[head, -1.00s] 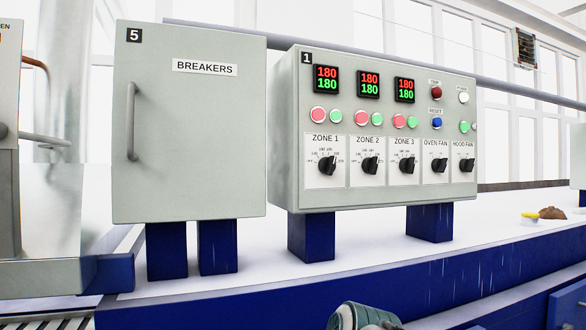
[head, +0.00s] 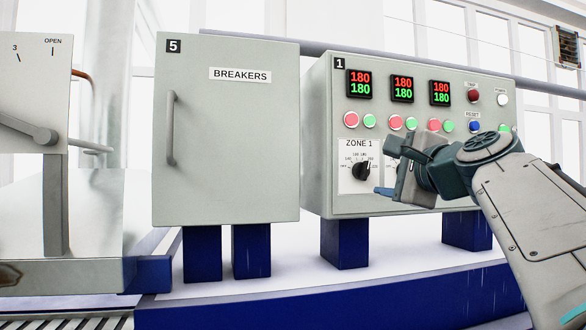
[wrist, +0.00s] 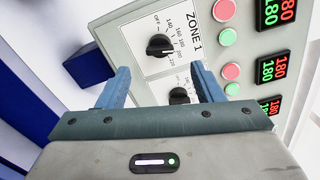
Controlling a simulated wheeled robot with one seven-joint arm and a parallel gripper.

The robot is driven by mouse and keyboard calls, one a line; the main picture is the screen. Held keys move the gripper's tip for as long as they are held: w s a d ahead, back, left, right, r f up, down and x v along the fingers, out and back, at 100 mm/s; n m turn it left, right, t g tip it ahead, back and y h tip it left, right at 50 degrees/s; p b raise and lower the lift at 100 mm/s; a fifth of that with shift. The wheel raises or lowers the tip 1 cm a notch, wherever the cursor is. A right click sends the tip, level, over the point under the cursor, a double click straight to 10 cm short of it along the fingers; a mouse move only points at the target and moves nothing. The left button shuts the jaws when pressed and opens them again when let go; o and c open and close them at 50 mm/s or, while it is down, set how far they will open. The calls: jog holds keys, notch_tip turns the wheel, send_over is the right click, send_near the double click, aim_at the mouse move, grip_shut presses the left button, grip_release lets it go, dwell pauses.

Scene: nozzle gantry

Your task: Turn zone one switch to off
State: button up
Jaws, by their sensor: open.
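The zone one switch is a black rotary knob (head: 362,171) on a white plate under the label ZONE 1, on the grey control panel (head: 322,130) marked 1. In the wrist view the knob (wrist: 159,46) stands ahead of my gripper, with OFF printed at one end of its dial; its pointer is away from OFF, toward the high numbers. My gripper (wrist: 162,88) is open and empty, its two blue fingers apart. The knob lies beyond the fingertips, not between them. In the head view my gripper (head: 384,170) is just right of the knob, and my arm hides the other switches.
The ZONE 2 knob (wrist: 181,96) is close by, behind my fingers in the wrist view. Red and green buttons and lit 180 displays (head: 360,84) sit above the switches. A grey BREAKERS cabinet (head: 235,130) with a handle stands to the left.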

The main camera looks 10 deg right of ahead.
aim_at(365, 170)
jog(key=w+p, duration=0.1)
jog(key=w, duration=0.7)
jog(key=shift+w+a, duration=0.15)
jog(key=shift+w, duration=0.2)
jog(key=c, duration=1)
